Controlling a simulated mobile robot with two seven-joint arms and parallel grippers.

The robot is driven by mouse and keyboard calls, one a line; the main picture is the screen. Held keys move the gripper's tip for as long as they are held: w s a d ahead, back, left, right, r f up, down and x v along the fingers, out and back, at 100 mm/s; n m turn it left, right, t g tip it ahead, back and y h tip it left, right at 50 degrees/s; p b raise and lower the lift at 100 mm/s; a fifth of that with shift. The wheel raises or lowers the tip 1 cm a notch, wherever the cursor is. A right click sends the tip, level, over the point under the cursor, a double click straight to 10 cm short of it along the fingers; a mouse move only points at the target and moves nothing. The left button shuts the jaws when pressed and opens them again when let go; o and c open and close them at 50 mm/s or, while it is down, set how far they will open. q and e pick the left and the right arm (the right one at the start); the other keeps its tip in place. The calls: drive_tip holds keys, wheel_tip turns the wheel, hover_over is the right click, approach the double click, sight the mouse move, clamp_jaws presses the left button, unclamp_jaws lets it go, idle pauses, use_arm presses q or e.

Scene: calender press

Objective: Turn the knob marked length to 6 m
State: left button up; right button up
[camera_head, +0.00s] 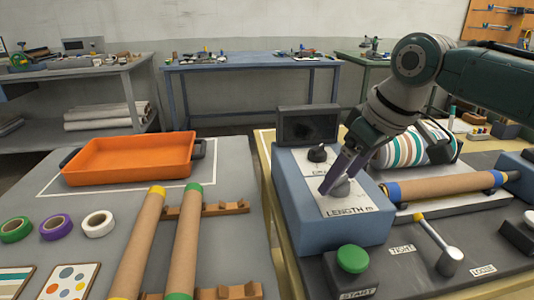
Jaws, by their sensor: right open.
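The length knob (341,186) is a small grey knob on the white plate marked LENGTH m, on the sloped top of the blue control box (357,228). My right gripper (332,186) reaches down over it from the upper right. Its fingers are open and at the knob; I cannot tell whether they touch it. The fingers hide part of the knob and its scale, so the setting cannot be read. A second, black knob (317,153) sits behind it on another white plate. My left gripper is not in view.
A dark screen (308,125) stands behind the box. A green START button (352,258) is in front, and a lever (449,261) stands to the right. A striped roll (417,147) and a brown roller (447,187) lie right of the box. An orange tray (131,158) is at left.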

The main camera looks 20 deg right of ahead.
drive_tip(key=shift+c, duration=0.3)
clamp_jaws()
drive_tip(key=shift+r+m+p, duration=0.2)
drive_tip(key=shift+m+p, duration=0.2)
drive_tip(key=shift+p, duration=0.35)
drive_tip(key=m+p, duration=0.1)
drive_tip(key=p, duration=0.1)
drive_tip(key=m+h+p, duration=0.1)
drive_tip(key=m+p, duration=0.1)
drive_tip(key=p, duration=0.1)
drive_tip(key=shift+a+r+m+h, duration=0.1)
drive_tip(key=shift+a+m+h, duration=0.1)
drive_tip(key=shift+m+h, duration=0.1)
drive_tip(key=shift+m+p, duration=0.4)
drive_tip(key=shift+m, duration=0.1)
drive_tip(key=m, duration=0.1)
drive_tip(key=m+h+p, duration=0.1)
drive_tip(key=shift+a+f+m, duration=0.1)
drive_tip(key=shift+f+m, duration=0.1)
drive_tip(key=shift+m, duration=0.1)
drive_tip(key=shift+f+m+g+h, duration=0.1)
drive_tip(key=shift+m+g+h, duration=0.35)
drive_tip(key=shift+m, duration=0.65)
drive_tip(key=shift+w+m+h, duration=0.1)
drive_tip(key=shift+m+h, duration=0.25)
drive_tip(key=shift+m, duration=0.55)
